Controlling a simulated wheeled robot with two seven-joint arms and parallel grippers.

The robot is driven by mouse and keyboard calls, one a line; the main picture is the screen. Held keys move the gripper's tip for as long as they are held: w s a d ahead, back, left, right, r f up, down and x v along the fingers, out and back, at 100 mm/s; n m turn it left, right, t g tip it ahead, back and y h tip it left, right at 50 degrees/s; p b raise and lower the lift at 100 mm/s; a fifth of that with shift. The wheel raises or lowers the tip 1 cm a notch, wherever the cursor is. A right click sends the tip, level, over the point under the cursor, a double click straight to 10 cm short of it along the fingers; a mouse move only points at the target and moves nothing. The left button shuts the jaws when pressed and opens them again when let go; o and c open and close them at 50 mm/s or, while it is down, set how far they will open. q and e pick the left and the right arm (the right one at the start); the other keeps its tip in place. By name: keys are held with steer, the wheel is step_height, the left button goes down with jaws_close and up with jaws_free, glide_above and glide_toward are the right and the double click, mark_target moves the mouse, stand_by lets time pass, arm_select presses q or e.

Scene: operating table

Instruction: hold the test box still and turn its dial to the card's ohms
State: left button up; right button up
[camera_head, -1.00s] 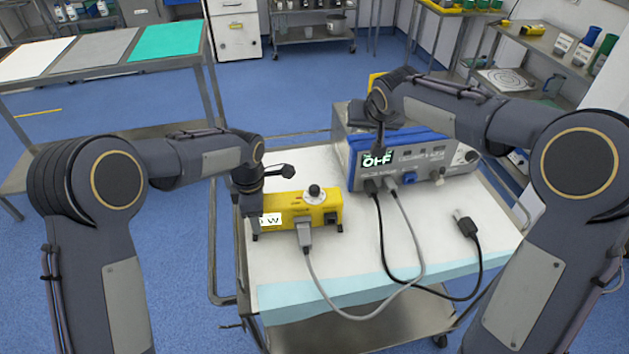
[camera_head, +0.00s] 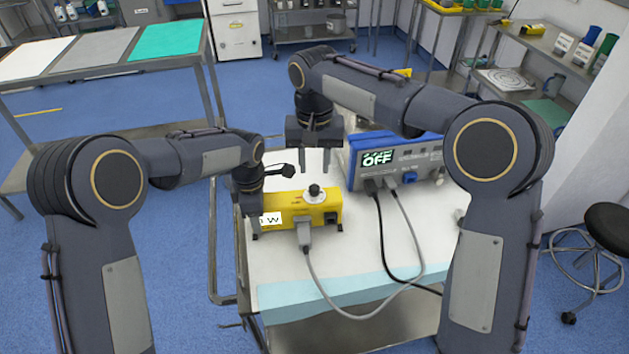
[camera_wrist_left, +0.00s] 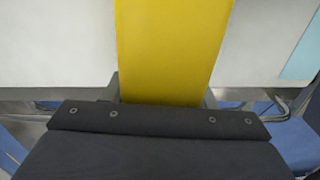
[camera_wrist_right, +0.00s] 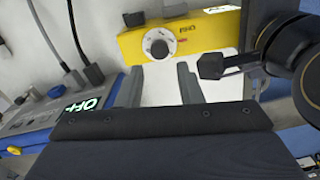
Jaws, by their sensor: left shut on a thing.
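The yellow test box (camera_head: 290,217) lies on the white-topped cart. Its dial (camera_head: 314,193), a dark knob on a pale round plate, is on the top face; the dial also shows in the right wrist view (camera_wrist_right: 158,46). A white card label (camera_head: 270,220) on the box's front left is partly covered by my left gripper, so its value cannot be read. My left gripper (camera_head: 250,220) is shut on the left end of the box; in the left wrist view the yellow box (camera_wrist_left: 170,50) fills the space between its fingers. My right gripper (camera_head: 316,165) is open and empty, above and behind the dial.
A blue and grey unit (camera_head: 400,155) with a display reading OFF stands right of the box. A grey cable plug (camera_head: 304,232) sits at the box's front, and cables run across the cart top (camera_head: 340,255). A dark stool (camera_head: 610,228) stands at far right.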

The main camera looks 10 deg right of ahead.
mark_target(315, 186)
step_height(315, 186, down, 6)
steer(key=shift+f, duration=0.1)
steer(key=shift+c, duration=0.3)
steer(key=c, duration=0.6)
steer(key=shift+c, duration=0.2)
